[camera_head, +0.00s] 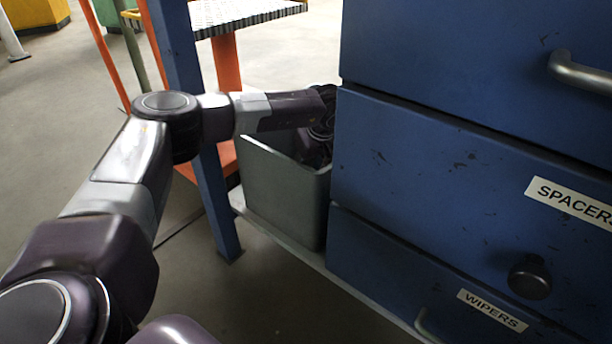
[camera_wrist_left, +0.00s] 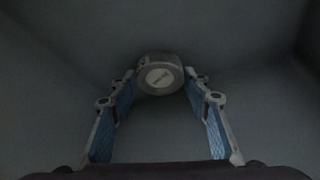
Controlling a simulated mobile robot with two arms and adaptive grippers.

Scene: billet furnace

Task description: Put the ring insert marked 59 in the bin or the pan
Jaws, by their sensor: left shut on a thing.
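My left arm reaches over the grey bin (camera_head: 283,205) beside the blue cabinet, and its wrist dips into the bin's opening. In the left wrist view my left gripper (camera_wrist_left: 160,76) is shut on a round grey metal piece (camera_wrist_left: 160,76), held between its fingertips. The piece has a pale disc with small dark marking on its face, too small to read, so I cannot tell if it is 59. Dim grey bin walls surround it; I cannot tell whether it touches the bin's floor. In the head view the gripper and piece are hidden. My right gripper is not in view.
The blue drawer cabinet (camera_head: 430,180) stands close to the bin's right side, with drawers labelled SPACERS and WIPERS. A blue post (camera_head: 219,200) stands at the bin's left. A table with a patterned top (camera_head: 240,14) and orange leg is behind. Open floor lies left.

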